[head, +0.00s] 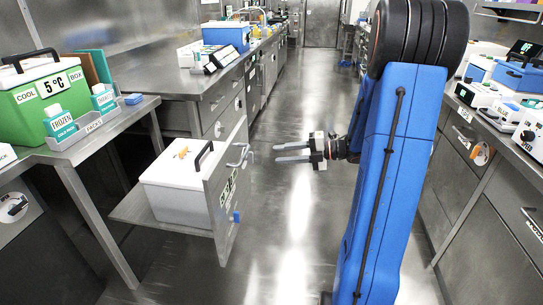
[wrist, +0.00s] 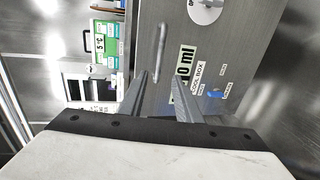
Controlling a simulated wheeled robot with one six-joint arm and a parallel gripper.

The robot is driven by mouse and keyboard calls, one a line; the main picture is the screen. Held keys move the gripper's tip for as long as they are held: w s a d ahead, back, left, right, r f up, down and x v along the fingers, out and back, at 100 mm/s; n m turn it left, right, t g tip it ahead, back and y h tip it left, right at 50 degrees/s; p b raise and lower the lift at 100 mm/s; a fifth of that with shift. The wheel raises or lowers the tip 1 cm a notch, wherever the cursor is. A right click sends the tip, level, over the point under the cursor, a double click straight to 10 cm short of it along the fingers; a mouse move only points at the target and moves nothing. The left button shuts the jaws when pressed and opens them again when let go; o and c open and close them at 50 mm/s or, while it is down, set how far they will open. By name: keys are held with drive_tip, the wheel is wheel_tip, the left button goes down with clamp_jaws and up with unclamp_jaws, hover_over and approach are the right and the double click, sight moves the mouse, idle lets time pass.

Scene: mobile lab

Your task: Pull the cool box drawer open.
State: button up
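The cool box drawer (head: 226,218) stands pulled out from under the left counter. A white box (head: 178,200) with a black handle and an orange mark on its lid sits in it. The drawer's front carries a bar handle (head: 240,155) near its top. In the wrist view the drawer front (wrist: 215,50) shows the labels "10 ml" and "COOL BOX", and the handle also shows there (wrist: 160,52). My gripper (head: 276,153) is open and empty, to the right of the handle and apart from it. Its fingers (wrist: 160,75) point towards the drawer front.
A green cool box (head: 48,98) reading 5 °C and a grey rack (head: 92,125) of packs stand on the left table. A blue and white box (head: 226,36) stands on the counter behind. The aisle floor beyond my gripper is clear. Instruments line the right bench.

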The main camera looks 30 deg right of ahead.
drive_tip(key=shift+v, duration=1.25)
drive_tip(key=shift+w, duration=0.15)
drive_tip(key=w+r+m+t+h, duration=0.4)
drive_tip(key=w+r+m+h, duration=0.3)
drive_tip(key=h, duration=0.1)
drive_tip(key=s+r+m+h, duration=0.5)
drive_tip(key=m+h, duration=0.2)
drive_tip(key=m, duration=0.2)
drive_tip(key=s+a+f+m+g+y, duration=0.1)
drive_tip(key=s+a+f+m+g, duration=0.1)
drive_tip(key=s, duration=0.8)
drive_tip(key=s+a+f+m+g+y, duration=0.1)
drive_tip(key=s+a+f+m+g, duration=0.2)
drive_tip(key=s+a+m, duration=0.3)
drive_tip(key=s+a+f+m+g, duration=0.3)
drive_tip(key=s+a, duration=0.4)
drive_tip(key=s, duration=0.7)
drive_tip(key=shift+a+f+m+g+y, duration=0.15)
drive_tip(key=shift+m+g+y, duration=0.25)
drive_tip(key=shift+m, duration=0.3)
drive_tip(key=shift+w, duration=0.1)
